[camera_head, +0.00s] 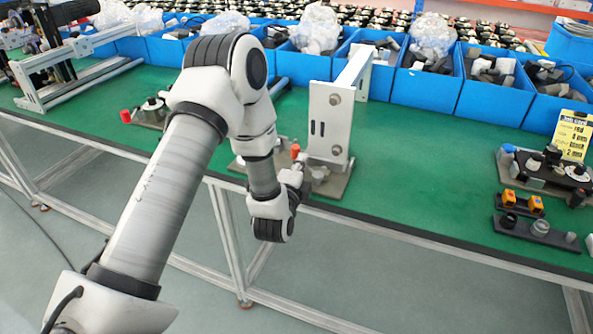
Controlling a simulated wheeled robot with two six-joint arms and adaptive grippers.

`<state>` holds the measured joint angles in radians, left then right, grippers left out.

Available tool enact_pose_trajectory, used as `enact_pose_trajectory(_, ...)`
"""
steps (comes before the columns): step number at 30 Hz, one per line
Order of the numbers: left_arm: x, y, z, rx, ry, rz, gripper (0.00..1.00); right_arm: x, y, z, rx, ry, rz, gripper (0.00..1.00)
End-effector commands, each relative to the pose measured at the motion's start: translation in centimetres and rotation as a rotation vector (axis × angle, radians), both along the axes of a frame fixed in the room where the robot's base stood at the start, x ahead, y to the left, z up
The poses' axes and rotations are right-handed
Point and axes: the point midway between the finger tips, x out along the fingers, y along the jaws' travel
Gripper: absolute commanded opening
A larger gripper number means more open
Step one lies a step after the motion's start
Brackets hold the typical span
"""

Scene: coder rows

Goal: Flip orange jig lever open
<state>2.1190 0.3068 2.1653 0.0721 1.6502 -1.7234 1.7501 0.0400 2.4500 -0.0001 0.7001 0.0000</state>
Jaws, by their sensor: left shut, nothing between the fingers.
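The orange jig lever (295,152) shows as a small orange tip standing up at the left side of a jig on the green bench. The jig has a dark base plate (338,186) and an upright metal bracket (330,125). My left arm reaches over the bench's front edge, and my left gripper (299,178) is shut and empty close below the orange tip. I cannot tell whether it touches the lever. My arm hides part of the jig's left side. My right gripper is not in view.
Blue bins (430,93) with parts and plastic bags line the back of the green bench (430,165). Another jig with a red knob (125,116) sits at left. Fixtures with orange switches (536,204) and a yellow card (572,135) stand at right. The bench between is clear.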

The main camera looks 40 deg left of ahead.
Motion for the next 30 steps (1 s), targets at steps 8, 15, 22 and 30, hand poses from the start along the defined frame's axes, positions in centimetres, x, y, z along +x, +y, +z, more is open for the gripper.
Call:
enact_pose_trajectory(8,2.4,0.8,0.0,0.0,0.0,0.0,0.0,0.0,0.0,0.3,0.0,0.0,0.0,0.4)
enact_pose_trajectory(15,2.4,0.8,-0.1,0.0,0.001,0.0,0.0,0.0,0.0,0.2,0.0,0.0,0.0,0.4)
enact_pose_trajectory(22,2.3,0.8,0.0,0.001,0.001,0.017,0.0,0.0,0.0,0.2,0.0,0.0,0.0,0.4)
enact_pose_trajectory(30,2.0,0.9,-0.1,0.001,0.001,0.061,0.0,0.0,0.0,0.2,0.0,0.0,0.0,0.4)
